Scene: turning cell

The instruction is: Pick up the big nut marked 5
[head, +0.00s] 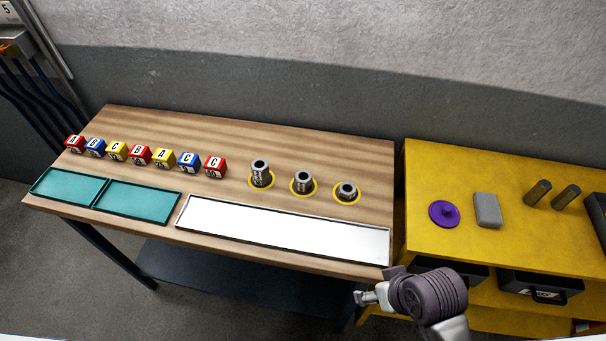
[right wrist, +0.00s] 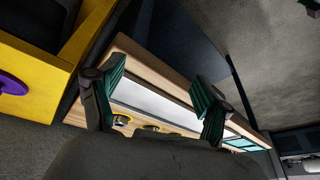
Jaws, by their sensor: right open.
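Three grey metal nut-like parts stand on yellow rings on the wooden table: a tall one (head: 261,174), a middle one (head: 302,183) and a low, wide one (head: 347,192). No number is readable on any of them, so I cannot tell which is marked 5. My right gripper (head: 366,297) is off the table's front right edge, apart from all three. In the right wrist view it is open and empty (right wrist: 158,85), with the yellow rings (right wrist: 150,128) partly showing low between its fingers. My left gripper is not in view.
A white tray (head: 285,232) lies in front of the parts, with two teal trays (head: 140,198) to its left. Several lettered cubes (head: 140,155) stand in a row. A yellow bench (head: 460,245) at right holds a purple knobbed disc (head: 444,213), a grey block (head: 487,209) and dark cylinders (head: 538,192).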

